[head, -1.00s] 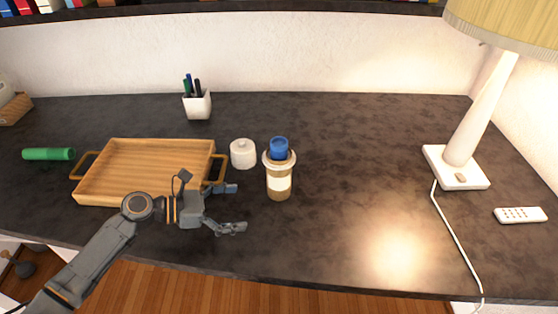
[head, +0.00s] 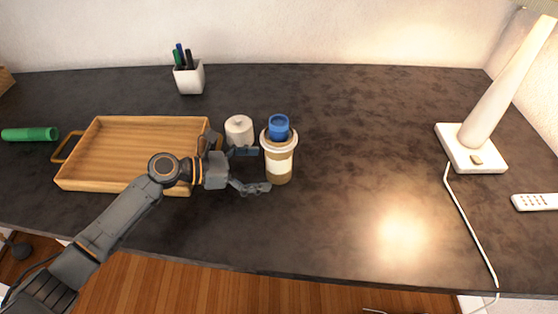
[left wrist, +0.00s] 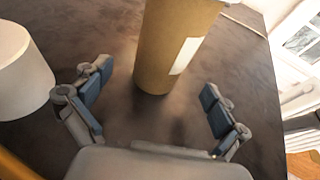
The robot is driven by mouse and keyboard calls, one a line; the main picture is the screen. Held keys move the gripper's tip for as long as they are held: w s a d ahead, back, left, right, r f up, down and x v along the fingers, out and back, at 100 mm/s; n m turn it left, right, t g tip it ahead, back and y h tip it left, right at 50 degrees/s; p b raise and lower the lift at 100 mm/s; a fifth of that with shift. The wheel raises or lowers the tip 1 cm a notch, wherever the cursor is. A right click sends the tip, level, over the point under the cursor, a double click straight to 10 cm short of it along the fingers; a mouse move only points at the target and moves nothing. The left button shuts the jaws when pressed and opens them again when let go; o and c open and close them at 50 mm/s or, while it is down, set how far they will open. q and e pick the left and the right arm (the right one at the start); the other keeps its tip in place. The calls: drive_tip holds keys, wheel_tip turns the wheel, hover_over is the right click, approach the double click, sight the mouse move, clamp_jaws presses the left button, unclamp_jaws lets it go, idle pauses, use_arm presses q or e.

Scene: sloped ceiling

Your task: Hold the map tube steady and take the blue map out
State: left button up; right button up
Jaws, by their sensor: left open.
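The map tube (head: 279,165) is a brown cylinder with a pale label and a light rim, standing upright on the dark desk. The blue map (head: 279,126) sticks out of its top. My left gripper (head: 262,170) is open just left of the tube, its fingers pointing towards it. In the left wrist view, the tube (left wrist: 165,50) stands ahead, between and beyond the two open fingers (left wrist: 155,105), and no finger appears to touch it. The map is out of sight in that view. My right gripper is not in view.
A wooden tray (head: 140,128) lies left of the tube, partly behind my left arm. A small white jar (head: 239,130) stands close behind the gripper. A pen cup (head: 189,78), a green roll (head: 28,134), a lamp (head: 470,148) and a remote (head: 536,202) are farther off. The desk right of the tube is clear.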

sight(274, 167)
use_arm(q)
drive_tip(key=shift+p+x, duration=0.65)
drive_tip(key=shift+x, duration=1.35)
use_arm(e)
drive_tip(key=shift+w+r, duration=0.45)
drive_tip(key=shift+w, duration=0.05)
use_arm(q)
drive_tip(key=c, duration=1.2)
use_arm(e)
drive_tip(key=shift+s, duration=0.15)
